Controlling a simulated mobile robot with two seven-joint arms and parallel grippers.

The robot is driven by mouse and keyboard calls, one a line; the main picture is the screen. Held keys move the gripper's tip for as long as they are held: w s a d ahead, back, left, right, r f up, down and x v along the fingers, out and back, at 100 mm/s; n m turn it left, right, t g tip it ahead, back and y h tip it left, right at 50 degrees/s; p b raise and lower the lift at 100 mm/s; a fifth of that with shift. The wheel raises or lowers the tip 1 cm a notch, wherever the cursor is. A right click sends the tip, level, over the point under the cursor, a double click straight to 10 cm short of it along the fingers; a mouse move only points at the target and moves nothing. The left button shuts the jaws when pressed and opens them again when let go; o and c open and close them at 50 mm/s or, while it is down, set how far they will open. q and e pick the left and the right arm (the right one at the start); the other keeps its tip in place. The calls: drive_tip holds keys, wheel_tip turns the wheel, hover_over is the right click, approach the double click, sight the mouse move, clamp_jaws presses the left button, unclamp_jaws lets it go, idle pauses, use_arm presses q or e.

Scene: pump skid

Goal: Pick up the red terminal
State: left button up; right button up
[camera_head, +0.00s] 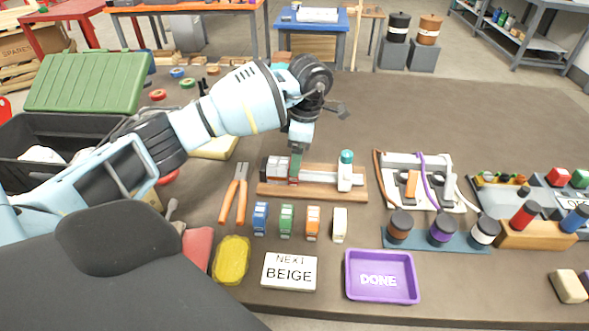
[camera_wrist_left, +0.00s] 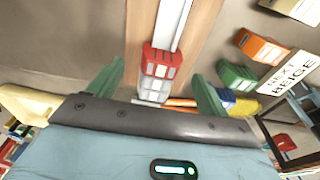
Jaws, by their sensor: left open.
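The red terminal (camera_wrist_left: 163,60) sits on a metal rail, touching a row of grey terminals (camera_wrist_left: 152,90). In the head view the rail lies on a wooden board (camera_head: 318,196), where the grey terminals (camera_head: 275,168) are left of my gripper and the red one is mostly hidden behind a finger. My left gripper (camera_head: 296,165) is open above the rail, pointing down. In the left wrist view its green fingers (camera_wrist_left: 157,88) stand apart on either side of the terminal row, with the red terminal slightly ahead of them. Nothing is held. My right gripper is not in view.
Loose blue (camera_head: 261,217), green (camera_head: 286,220), orange (camera_head: 313,221) and beige (camera_head: 339,225) terminals stand before the board. A teal-capped white block (camera_head: 345,172) stands at the rail's right. Orange pliers (camera_head: 235,193) lie left. A "NEXT BEIGE" sign (camera_head: 289,272) and purple DONE tray (camera_head: 382,297) are in front.

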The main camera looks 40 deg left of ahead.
use_arm(q)
drive_tip(key=f, duration=0.4)
drive_tip(key=shift+s+a+f, duration=0.15)
drive_tip(key=shift+s+f, duration=0.05)
drive_tip(key=shift+f, duration=0.2)
drive_tip(key=shift+c, duration=0.5)
drive_tip(key=c, duration=1)
